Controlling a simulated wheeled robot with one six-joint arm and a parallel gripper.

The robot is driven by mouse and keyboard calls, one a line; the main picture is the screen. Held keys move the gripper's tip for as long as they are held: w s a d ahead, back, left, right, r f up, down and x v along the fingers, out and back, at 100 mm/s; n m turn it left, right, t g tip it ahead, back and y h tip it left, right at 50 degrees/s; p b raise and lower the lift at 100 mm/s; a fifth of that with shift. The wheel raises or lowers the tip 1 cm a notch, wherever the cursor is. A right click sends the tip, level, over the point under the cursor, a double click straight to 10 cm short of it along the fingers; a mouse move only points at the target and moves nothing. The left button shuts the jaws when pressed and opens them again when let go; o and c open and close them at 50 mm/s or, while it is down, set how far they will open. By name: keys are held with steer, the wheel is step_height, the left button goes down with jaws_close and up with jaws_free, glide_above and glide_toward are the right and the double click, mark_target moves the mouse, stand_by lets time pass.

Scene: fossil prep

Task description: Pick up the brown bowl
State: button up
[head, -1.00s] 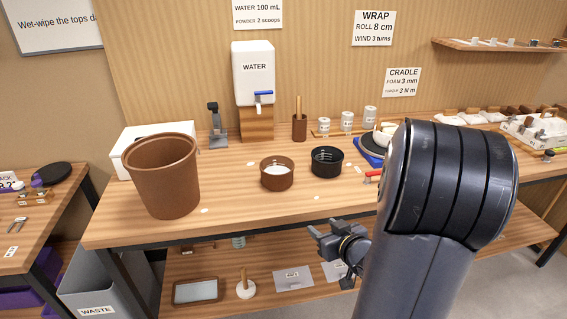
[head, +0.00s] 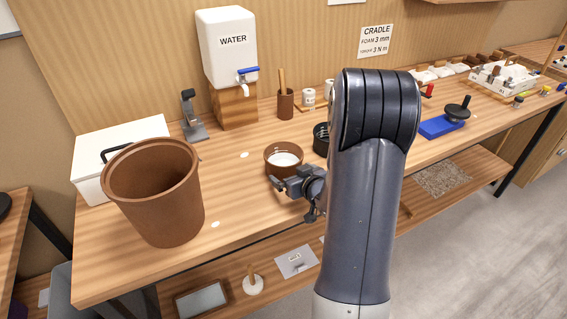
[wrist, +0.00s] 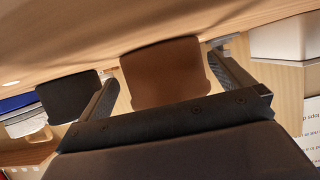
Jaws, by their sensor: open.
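The brown bowl (head: 284,160) stands upright on the wooden bench and has something white inside. My gripper (head: 279,185) is open, just in front of the bowl on its near side in the head view. In the wrist view the brown bowl (wrist: 165,72) shows between and beyond the two open fingers (wrist: 168,92). I cannot tell whether the fingers touch it. The bowl's lower near side is partly hidden by my gripper in the head view.
A black bowl (head: 321,139) stands close to the right, partly hidden by my arm. A large brown bucket (head: 160,195) stands to the left. The water dispenser (head: 228,48) and a brown holder (head: 286,104) stand behind. Bare bench lies between bucket and bowl.

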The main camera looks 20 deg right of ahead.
steer(key=shift+w, duration=0.1)
steer(key=c, duration=0.7)
steer(key=shift+c, duration=0.2)
step_height(320, 180, up, 10)
steer(key=shift+p, duration=0.95)
